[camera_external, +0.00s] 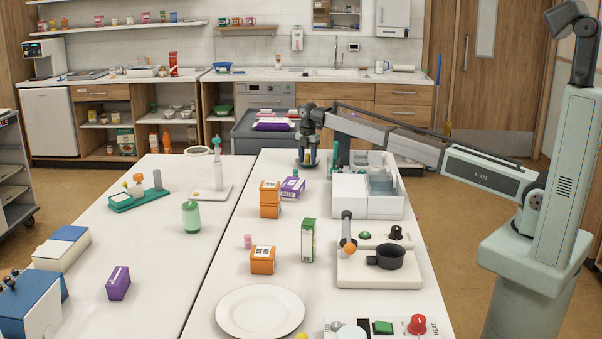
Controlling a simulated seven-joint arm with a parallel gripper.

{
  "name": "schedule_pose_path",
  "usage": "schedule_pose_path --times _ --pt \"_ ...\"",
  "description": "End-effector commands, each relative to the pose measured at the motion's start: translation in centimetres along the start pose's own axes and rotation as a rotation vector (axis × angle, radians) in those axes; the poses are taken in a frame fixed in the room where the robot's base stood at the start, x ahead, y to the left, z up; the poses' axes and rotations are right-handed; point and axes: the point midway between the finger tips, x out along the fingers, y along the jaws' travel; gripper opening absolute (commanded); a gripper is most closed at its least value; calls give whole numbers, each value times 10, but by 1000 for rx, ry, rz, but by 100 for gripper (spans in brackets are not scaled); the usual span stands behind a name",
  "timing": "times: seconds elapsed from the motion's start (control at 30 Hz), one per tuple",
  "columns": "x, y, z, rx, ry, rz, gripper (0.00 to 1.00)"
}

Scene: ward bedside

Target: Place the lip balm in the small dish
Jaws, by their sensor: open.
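My gripper (308,161) is at the far end of the right-hand table, pointing down near the tabletop, to the left of a white tray unit. It is open; a small yellowish thing shows at its fingers, too small to name. A small pink cylinder (248,241) stands upright on the table, left of a green and white carton; it may be the lip balm, but I cannot tell for sure. It is well apart from my gripper, nearer the camera. I cannot make out a small dish with certainty.
A large white plate (260,312) lies at the near end. Orange boxes (262,260), a purple box (292,188) and the green and white carton (308,240) stand mid-table. A white unit with a black cup (386,257) and the white tray unit (368,205) line the right side.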

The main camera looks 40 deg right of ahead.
Motion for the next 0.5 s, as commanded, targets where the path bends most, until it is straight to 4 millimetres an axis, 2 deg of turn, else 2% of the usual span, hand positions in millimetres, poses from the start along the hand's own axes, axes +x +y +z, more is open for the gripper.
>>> schedule_pose_path --times 0.27,0.5 --pt "-6 0 0 0 0 1 48" --pt "-43 1 0 0 -1 2 48"
